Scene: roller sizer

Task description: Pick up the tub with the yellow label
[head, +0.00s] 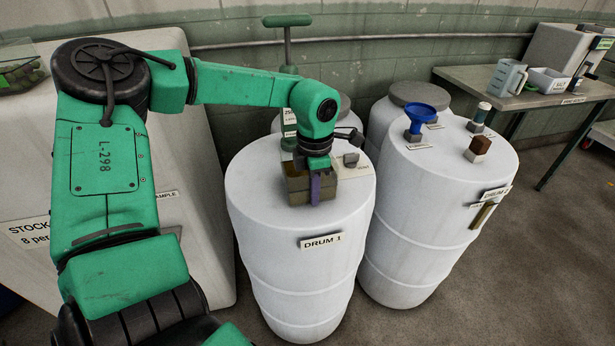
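A brownish, see-through tub (298,188) stands on top of the white drum marked DRUM 1 (300,270). A narrow purple strip (315,190) runs down its front; I cannot tell whether it is a label or part of the gripper. No yellow label shows clearly on this tub. My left gripper (311,172) points down right at the tub, with its wrist above it. Its fingers are largely hidden, so I cannot tell whether they grip the tub. My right gripper is not in view.
A second white drum (420,235) stands to the right, carrying a blue funnel (419,115) and a brown-topped item (478,148). A grey bench (465,83) with a jug (505,78) is at the back right. A green pump handle (287,22) rises behind DRUM 1.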

